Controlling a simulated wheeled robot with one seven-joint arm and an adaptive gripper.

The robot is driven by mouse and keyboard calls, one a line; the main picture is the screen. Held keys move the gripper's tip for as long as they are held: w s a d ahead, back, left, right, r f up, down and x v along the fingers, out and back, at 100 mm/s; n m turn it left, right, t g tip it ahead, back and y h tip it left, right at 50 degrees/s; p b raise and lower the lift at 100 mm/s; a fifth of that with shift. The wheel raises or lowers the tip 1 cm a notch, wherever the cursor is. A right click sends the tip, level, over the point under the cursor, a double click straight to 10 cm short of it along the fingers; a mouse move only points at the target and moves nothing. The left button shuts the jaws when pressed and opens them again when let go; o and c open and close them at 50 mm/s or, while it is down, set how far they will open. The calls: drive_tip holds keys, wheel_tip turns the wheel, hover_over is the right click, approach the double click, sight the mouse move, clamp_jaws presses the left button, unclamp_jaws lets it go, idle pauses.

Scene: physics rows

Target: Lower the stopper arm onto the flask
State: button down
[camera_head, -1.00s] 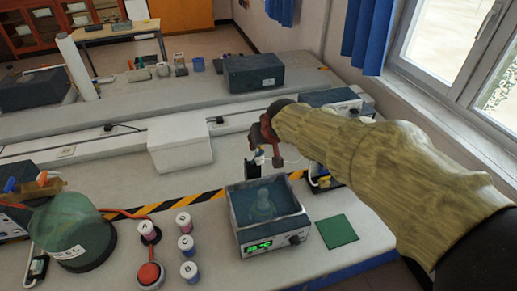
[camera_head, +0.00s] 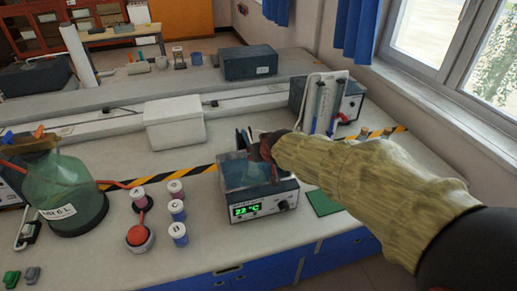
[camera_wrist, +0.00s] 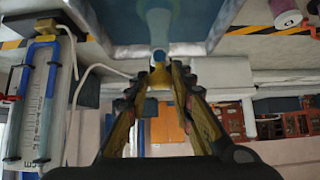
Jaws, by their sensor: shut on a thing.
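The water bath (camera_head: 238,190) is a grey box with a green display reading about 22 °C, standing on the bench. The flask (camera_wrist: 160,22) shows as a pale blurred shape in the bath's blue water at the top of the wrist view; in the head view my gripper and the bath wall hide most of it. My gripper (camera_head: 264,150) is low over the bath's back right part. In the wrist view my gripper (camera_wrist: 156,80) has its fingers closed around a small yellowish piece (camera_wrist: 160,77), seemingly the stopper arm's end. Whether the stopper touches the flask is hidden.
Several small lidded pots (camera_head: 177,210) and a large green bottle (camera_head: 70,190) stand left of the bath. A manometer board (camera_head: 325,103) stands behind right. A green mat (camera_head: 322,203) lies right of the bath. A white box (camera_head: 174,125) sits behind.

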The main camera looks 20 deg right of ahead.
drive_tip(key=shift+s+f+b, duration=0.2)
drive_tip(key=shift+s+f, duration=0.05)
drive_tip(key=shift+f, duration=0.5)
drive_tip(key=shift+s+f+b, duration=0.2)
drive_tip(key=shift+f+b, duration=0.05)
drive_tip(key=shift+f, duration=0.45)
drive_tip(key=shift+s+f+b, duration=0.2)
drive_tip(key=shift+s+f, duration=0.05)
drive_tip(key=shift+f, duration=0.5)
drive_tip(key=c, duration=2)
unclamp_jaws()
drive_tip(key=shift+o, duration=0.6)
drive_tip(key=shift+w+f, duration=0.1)
drive_tip(key=shift+w, duration=0.05)
drive_tip(key=o, duration=0.3)
drive_tip(key=shift+w+r, duration=0.15)
drive_tip(key=shift+r, duration=0.3)
drive_tip(key=shift+r, duration=0.1)
drive_tip(key=v, duration=1.2)
